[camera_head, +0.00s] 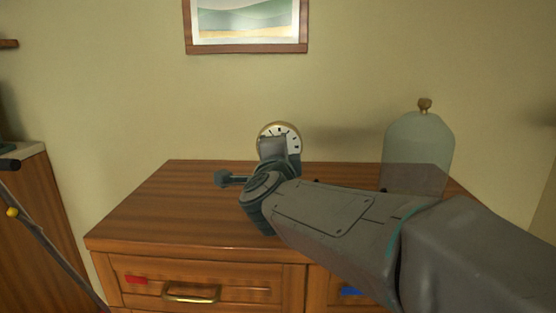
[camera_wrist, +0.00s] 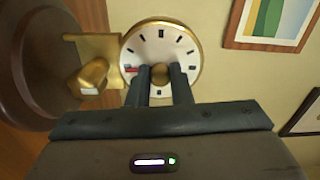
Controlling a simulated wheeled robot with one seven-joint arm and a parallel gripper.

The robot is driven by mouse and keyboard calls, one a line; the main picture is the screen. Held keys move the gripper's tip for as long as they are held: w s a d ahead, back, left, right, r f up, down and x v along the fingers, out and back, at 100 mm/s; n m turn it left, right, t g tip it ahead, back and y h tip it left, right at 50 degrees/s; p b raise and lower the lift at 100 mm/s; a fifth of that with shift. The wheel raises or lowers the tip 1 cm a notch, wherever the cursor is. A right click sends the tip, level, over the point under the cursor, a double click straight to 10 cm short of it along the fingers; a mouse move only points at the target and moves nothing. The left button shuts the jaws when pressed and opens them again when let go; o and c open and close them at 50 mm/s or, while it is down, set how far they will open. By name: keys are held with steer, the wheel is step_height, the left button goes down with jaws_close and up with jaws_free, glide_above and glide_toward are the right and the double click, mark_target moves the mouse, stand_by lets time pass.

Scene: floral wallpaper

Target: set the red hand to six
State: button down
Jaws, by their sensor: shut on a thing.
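The clock has a white dial (camera_wrist: 160,45) with black marks and a gold rim. It stands at the back of the dresser in the head view (camera_head: 292,136), its lower part hidden by my arm. The wrist view is turned, with the clock's gold stand (camera_wrist: 103,46) on the left. The short red hand (camera_wrist: 131,69) points left there, toward the stand side. My gripper (camera_wrist: 160,74) is shut on the gold knob (camera_wrist: 159,76) at the dial's middle, one finger on each side. In the head view my wrist hides the fingers.
A glass dome (camera_head: 418,150) with a wooden knob stands right of the clock, behind my arm. The wooden dresser top (camera_head: 150,205) is clear at the left front. Its drawers carry a red tag (camera_head: 136,280) and a blue tag (camera_head: 350,292). A framed picture (camera_head: 247,48) hangs above.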

steer(key=shift+f+m, duration=0.1)
steer(key=shift+m, duration=0.5)
steer(key=shift+b, duration=0.3)
steer(key=c, duration=1.3)
jaws_free()
